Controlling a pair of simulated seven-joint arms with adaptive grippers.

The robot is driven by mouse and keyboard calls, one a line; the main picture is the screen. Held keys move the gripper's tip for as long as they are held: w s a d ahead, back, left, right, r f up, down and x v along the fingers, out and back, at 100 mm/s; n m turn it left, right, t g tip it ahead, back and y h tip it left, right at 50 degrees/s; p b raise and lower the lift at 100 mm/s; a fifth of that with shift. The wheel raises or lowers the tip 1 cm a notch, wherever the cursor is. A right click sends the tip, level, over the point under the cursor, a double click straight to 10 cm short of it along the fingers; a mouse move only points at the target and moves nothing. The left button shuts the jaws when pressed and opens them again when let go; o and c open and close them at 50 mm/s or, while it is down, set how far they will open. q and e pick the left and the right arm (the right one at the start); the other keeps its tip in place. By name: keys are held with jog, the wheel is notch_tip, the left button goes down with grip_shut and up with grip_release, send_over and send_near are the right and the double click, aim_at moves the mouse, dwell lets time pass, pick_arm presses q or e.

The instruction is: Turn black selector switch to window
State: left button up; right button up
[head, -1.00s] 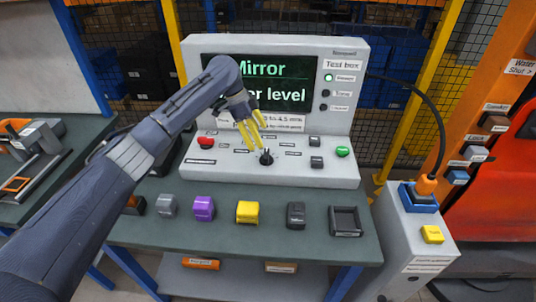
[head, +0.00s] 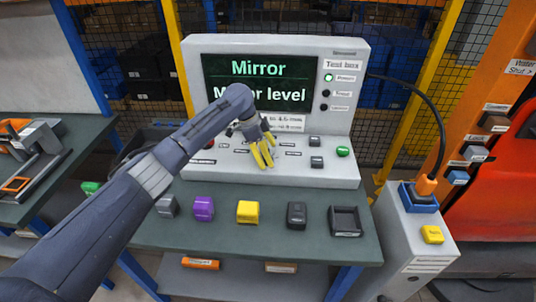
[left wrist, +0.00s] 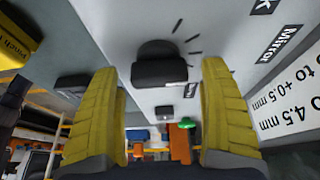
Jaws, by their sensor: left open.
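The black selector switch (left wrist: 158,66) shows in the left wrist view on the sloped grey panel of the test box, with short dark tick marks beside it. My left gripper (head: 263,154) is open over the panel, its yellow fingers pointing down. In the left wrist view the switch appears between the two fingertips; I cannot tell whether they touch it. In the head view the fingers hide the switch. The test box screen (head: 258,82) reads "Mirror" above a line ending in "level". My right gripper is not in view.
Purple (head: 203,208), yellow (head: 248,212) and black (head: 296,214) blocks and a black tray (head: 345,221) stand along the bench front.

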pick_arm(q)
jog(key=c, duration=1.2)
jog(key=n+t, duration=0.1)
jog(key=n, duration=0.2)
jog(key=n+t, duration=0.1)
jog(key=n, duration=0.1)
jog(key=shift+w+n+y, duration=0.1)
jog(key=shift+n+y, duration=0.2)
jog(key=shift+n, duration=0.1)
jog(key=n+t, duration=0.1)
jog(key=n, duration=0.2)
jog(key=n+t+y, duration=0.1)
jog(key=n, duration=0.1)
jog(key=shift+w+a+n, duration=0.1)
jog(key=shift+w+n, duration=0.05)
jog(key=shift+n, duration=0.55)
jog(key=o, duration=1.2)
jog(key=shift+y, duration=0.3)
